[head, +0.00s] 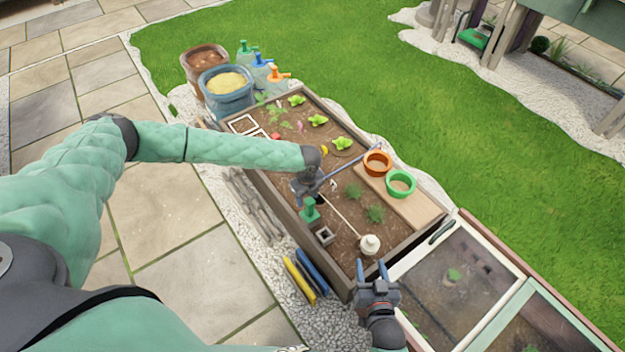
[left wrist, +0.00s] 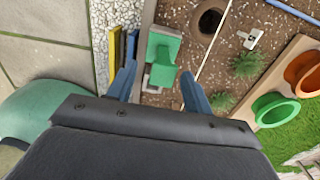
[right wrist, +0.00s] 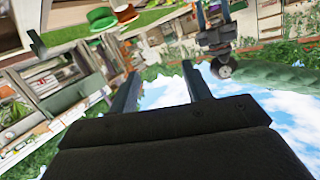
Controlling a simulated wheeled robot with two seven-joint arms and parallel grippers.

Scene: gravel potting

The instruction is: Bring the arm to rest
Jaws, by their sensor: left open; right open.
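My left gripper (head: 311,190) is over the near side of the planter bed (head: 338,272), with its arm stretched across from the left. In the left wrist view its two fingers (left wrist: 158,80) are spread, with a green block-like object (left wrist: 163,50) beyond and between their tips. I cannot tell whether they touch it. The green object also shows just below the gripper in the head view (head: 309,211). My right gripper (head: 376,272) is open and empty at the bed's near right corner, pointing upward. Its spread fingers (right wrist: 160,78) show only distant background between them.
An orange pot (head: 377,163) and a green pot (head: 401,183) sit on a wooden board. A white knob-like object (head: 370,243) is near my right gripper. Yellow and blue bars (head: 300,279) lie beside the bed. A glazed frame (head: 455,285) is at right; buckets (head: 227,91) stand at the far left end.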

